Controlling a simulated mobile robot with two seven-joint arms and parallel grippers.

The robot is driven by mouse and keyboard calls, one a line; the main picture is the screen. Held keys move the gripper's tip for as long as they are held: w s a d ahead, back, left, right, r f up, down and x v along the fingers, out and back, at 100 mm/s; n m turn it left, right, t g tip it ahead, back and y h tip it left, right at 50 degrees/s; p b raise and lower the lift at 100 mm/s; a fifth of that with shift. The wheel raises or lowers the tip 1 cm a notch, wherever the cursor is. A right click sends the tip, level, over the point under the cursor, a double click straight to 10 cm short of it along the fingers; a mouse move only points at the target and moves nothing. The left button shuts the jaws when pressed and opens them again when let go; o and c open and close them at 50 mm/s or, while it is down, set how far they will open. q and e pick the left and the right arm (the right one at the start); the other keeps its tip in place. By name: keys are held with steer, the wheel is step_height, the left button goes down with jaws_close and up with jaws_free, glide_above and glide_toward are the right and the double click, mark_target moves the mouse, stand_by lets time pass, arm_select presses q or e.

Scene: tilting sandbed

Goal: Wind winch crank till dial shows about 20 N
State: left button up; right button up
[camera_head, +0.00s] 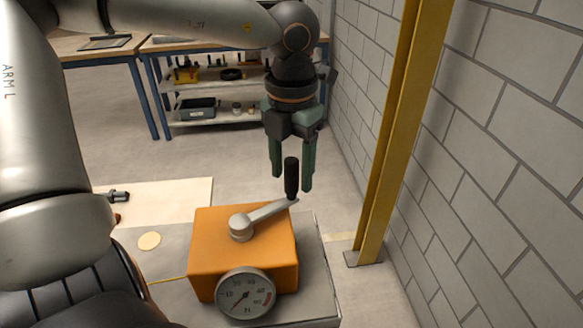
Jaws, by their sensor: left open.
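The winch is an orange box (222,263) on a grey stand. A grey crank arm (268,212) on its top points right and away from me, with an upright black handle (291,178) at its end. The round dial (246,293) is on the box's near face; its needle seems to point to the lower left, near the low end of the scale. My left gripper (292,183) is open, pointing down, with its green fingers on either side of the handle in the picture. I cannot tell whether they touch it. My right gripper is not in view.
A yellow post (402,130) and a block wall (490,150) stand close on the right. A pale board (170,200) and a small round disc (149,240) lie at the left. A workbench with shelves (215,118) is at the back.

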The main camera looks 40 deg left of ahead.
arm_select(q)
steer(key=shift+c, duration=0.4)
jaws_close()
stand_by(1.0)
